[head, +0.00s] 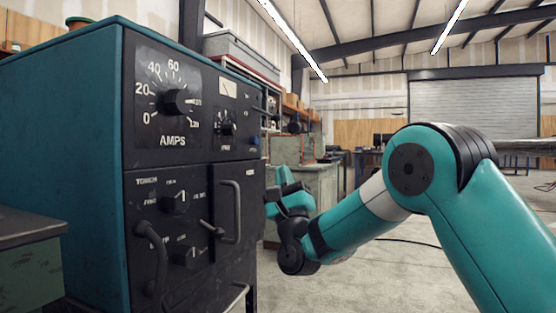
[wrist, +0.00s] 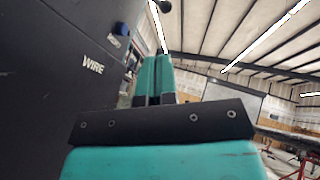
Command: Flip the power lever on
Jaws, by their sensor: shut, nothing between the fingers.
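The teal power unit (head: 60,120) with a black front panel fills the left of the head view. A short lever with a pale tip (head: 211,228) sticks out of its lower panel, left of a curved handle. I cannot read a power label there, so I cannot tell whether this is the power lever. A small blue part (head: 254,139) sits at the panel's upper right; a blue part with a small label (wrist: 119,30) shows in the wrist view. My gripper (head: 281,187) is shut and empty, by the panel's right edge. Its teal fingers (wrist: 153,65) lie together, beside the dark panel.
Black knobs (head: 176,102) and bar handles (head: 231,211) stick out of the panel. A dark bench top (head: 30,231) is at lower left. A grey-green cabinet (head: 318,188) stands behind my gripper.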

